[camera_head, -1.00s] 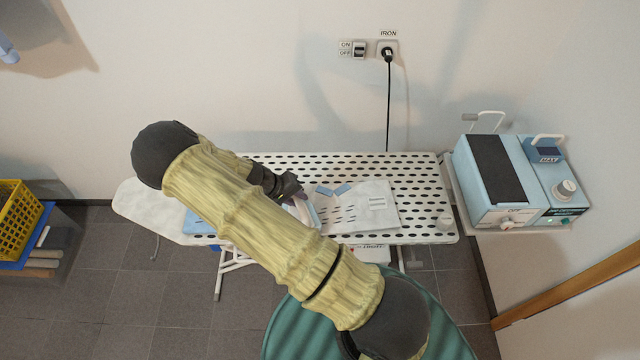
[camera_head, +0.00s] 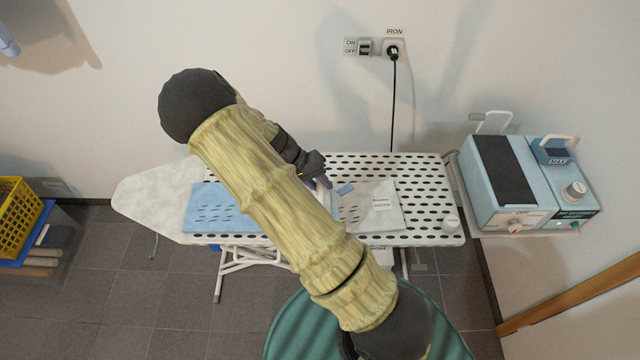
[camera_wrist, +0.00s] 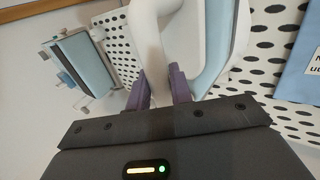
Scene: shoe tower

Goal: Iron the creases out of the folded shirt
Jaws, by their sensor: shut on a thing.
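The light blue folded shirt (camera_head: 203,208) lies flat on the left half of the ironing board (camera_head: 425,200), with dark dash marks on it. My arm covers its right part. My gripper (camera_wrist: 161,88) is shut on the white handle of the iron (camera_wrist: 212,50), its purple fingers on either side of the handle. The iron's pale blue and white body shows beside the fingers in the wrist view. In the head view the iron (camera_head: 323,194) is mostly behind my arm, right of the shirt's visible part. I cannot tell whether it touches the board.
A pale sheet (camera_head: 385,206) lies on the board's right half, with a small blue piece (camera_head: 345,189) at its left. A blue steam station (camera_head: 503,185) with knobs stands at right. A plug (camera_head: 393,47) and switch (camera_head: 364,46) are on the wall. A yellow crate (camera_head: 18,215) stands at left.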

